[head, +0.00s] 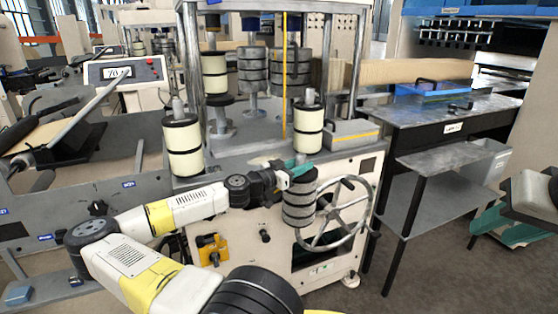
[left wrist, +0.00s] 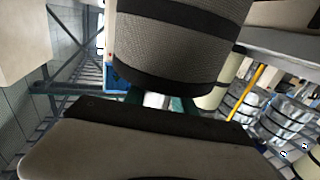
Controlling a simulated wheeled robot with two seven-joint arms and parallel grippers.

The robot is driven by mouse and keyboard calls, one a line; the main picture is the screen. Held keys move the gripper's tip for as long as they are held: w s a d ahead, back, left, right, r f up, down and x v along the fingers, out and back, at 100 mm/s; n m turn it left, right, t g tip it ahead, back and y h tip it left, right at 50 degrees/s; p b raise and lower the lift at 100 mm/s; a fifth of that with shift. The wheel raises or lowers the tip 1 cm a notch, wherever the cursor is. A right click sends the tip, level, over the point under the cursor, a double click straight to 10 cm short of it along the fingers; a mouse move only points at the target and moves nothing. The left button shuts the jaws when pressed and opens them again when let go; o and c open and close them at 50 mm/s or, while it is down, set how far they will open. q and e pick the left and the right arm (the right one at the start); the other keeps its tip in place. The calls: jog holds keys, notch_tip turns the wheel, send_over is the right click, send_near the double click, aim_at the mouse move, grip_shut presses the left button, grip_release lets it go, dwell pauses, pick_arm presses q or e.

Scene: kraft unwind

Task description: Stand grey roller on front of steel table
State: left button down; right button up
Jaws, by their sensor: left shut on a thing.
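The grey roller (head: 299,207), banded with dark rings, hangs upright in my left gripper (head: 301,172), in front of the white machine and beside its handwheel. My left gripper is shut on its top end. In the left wrist view, the roller (left wrist: 175,45) fills the top middle, and part of the gripper's teal fingers (left wrist: 160,101) shows below it. The steel table (head: 405,114) stands to the right of the roller, apart from it. The front of its top is bare. My right gripper (head: 490,222) is at the right edge, partly cut off; its finger gap is unclear.
The white machine (head: 345,250) with a handwheel (head: 352,188) is close behind the roller. Cream rollers (head: 183,150) stand on it. A lower grey shelf (head: 448,157) juts out before the steel table. A blue item (head: 430,88) lies toward the table's back.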

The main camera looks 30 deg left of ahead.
pick_arm(q)
jog(key=w+a+r+n+t+y, duration=0.1)
jog(key=a+r+n+y, duration=0.3)
jog(key=r, duration=0.7)
jog(key=w+a+r+n+t+y, duration=0.15)
jog(key=a+r+y, duration=0.3)
jog(key=r, duration=0.55)
jog(key=w+a+f, duration=0.2)
jog(key=w+a, duration=0.2)
jog(key=w, duration=0.2)
jog(key=w+a+f, duration=0.3)
jog(key=w+a, duration=0.1)
jog(key=w, duration=0.3)
jog(key=shift+g+y, duration=0.35)
jog(key=shift+g, duration=0.1)
jog(key=shift+f+n, duration=0.1)
jog(key=shift+n, duration=0.15)
jog(key=c, duration=1)
grip_release()
jog(key=shift+f, duration=0.15)
jog(key=shift+c, duration=0.2)
